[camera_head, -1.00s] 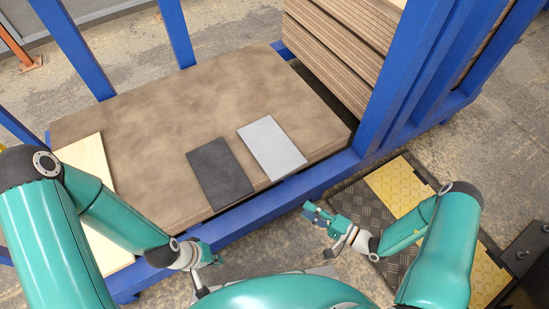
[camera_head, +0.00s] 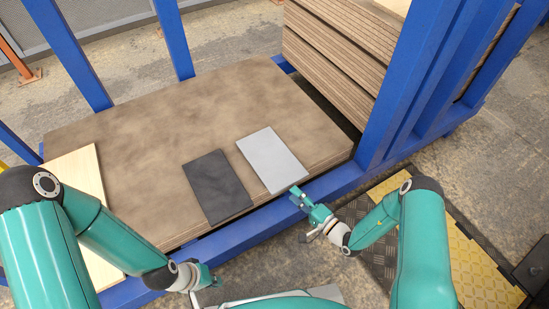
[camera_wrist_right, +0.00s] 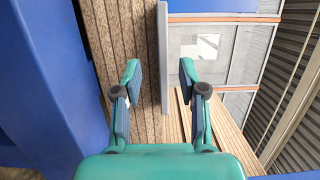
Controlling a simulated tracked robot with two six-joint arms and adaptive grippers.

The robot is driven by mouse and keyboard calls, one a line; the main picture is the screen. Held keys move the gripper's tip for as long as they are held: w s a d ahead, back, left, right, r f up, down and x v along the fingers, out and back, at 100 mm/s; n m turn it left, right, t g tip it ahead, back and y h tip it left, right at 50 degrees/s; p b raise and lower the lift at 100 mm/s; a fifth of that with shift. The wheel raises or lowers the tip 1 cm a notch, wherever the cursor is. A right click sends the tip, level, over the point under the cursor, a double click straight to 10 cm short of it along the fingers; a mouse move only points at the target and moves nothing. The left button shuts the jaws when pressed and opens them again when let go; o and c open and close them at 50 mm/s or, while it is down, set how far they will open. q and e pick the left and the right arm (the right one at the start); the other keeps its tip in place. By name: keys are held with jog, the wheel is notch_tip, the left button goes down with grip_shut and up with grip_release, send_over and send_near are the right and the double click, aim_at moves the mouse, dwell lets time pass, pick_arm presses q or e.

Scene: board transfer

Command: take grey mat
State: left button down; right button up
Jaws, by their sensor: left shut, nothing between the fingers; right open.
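The light grey mat (camera_head: 271,160) lies flat on the brown board stack, near its front edge. In the right wrist view a thin grey strip (camera_wrist_right: 163,55), which looks like the mat's edge, stands between the fingers' lines. My right gripper (camera_head: 296,192) is open at the mat's near right corner; its fingers also show in the right wrist view (camera_wrist_right: 160,72). I see no clear contact with the mat. My left gripper (camera_head: 212,283) is shut and empty, low in front of the blue frame, away from the mat.
A dark mat (camera_head: 217,187) lies just left of the grey one. The brown board stack (camera_head: 120,150) has a pale wood board (camera_head: 80,175) at its left. A blue frame (camera_head: 330,181) runs along the front, with a thick post (camera_head: 400,80) at right.

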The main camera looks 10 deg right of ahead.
aim_at(287, 185)
jog(key=b+x, duration=0.2)
jog(key=x, duration=0.3)
jog(key=shift+w+d+r, duration=0.1)
jog(key=shift+r, duration=0.05)
jog(key=shift+c, duration=0.2)
grip_shut()
